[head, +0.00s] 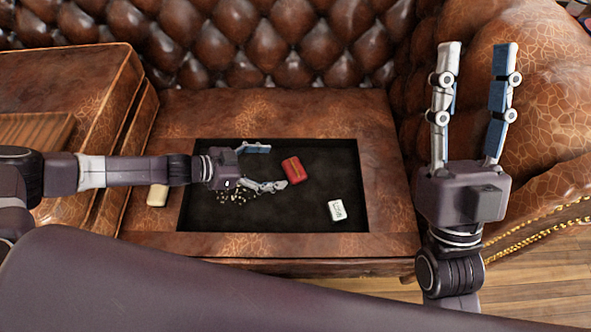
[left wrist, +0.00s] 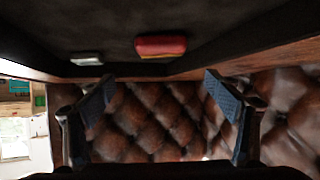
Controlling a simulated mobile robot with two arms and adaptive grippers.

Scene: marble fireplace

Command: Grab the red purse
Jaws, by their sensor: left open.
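The red purse (head: 295,169) lies on the dark inset panel (head: 310,210) of the brown leather-look surface. In the left wrist view the red purse (left wrist: 160,46) shows a yellowish edge and lies beyond the fingertips, roughly centred between them. My left gripper (head: 276,167) reaches in from the left, open and empty, its fingertips just left of the purse. Both its fingers show in the left wrist view (left wrist: 160,92), spread wide. My right gripper (head: 478,60) is open and empty, pointing up at the right, away from the purse.
A small white box (head: 337,210) lies right of and below the purse. Small golden bits (head: 237,196) lie below my left gripper. A cream object (head: 157,195) sits at the panel's left. Tufted leather (head: 230,50) rises behind, and a padded arm (head: 545,130) stands at right.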

